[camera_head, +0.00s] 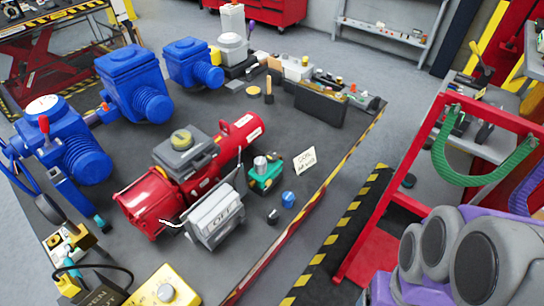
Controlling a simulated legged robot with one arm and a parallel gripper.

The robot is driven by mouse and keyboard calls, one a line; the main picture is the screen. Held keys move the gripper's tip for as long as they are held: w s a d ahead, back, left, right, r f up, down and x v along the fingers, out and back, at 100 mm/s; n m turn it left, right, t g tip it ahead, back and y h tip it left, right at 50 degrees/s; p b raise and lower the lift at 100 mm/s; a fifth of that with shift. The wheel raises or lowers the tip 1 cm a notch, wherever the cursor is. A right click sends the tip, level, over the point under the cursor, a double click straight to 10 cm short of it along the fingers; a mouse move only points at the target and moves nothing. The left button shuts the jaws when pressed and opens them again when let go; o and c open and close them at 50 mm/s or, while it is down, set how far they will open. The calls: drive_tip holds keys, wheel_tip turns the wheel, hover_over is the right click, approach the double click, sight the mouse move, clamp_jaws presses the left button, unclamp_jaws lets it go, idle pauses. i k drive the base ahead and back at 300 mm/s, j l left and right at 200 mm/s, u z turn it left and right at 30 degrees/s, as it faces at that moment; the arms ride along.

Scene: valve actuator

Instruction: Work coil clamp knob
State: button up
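A small green device with a grey cylindrical knob on top (261,163) stands on the dark bench, right of the red actuator. A white card (305,161) stands just right of it; its print seems to begin with "COIL", but the rest is too small to read. A loose-looking blue knob-shaped part (288,199) and a small black part (272,216) sit in front of the green device. I cannot tell for certain which of these is the coil clamp knob. My gripper is not in view.
The red actuator (146,201) and a grey box marked "OFF" (215,215) stand close left. Blue actuators (133,83) line the left side. A black bin (320,104) is at the back right. A red frame (385,198) rises right of the bench's striped edge.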

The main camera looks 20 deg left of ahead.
sight(271, 158)
drive_tip(key=i+u, duration=0.15)
drive_tip(key=u, duration=0.2)
drive_tip(key=i+u, duration=0.2)
drive_tip(key=u, duration=0.15)
drive_tip(key=i+u, duration=0.15)
drive_tip(key=u, duration=0.2)
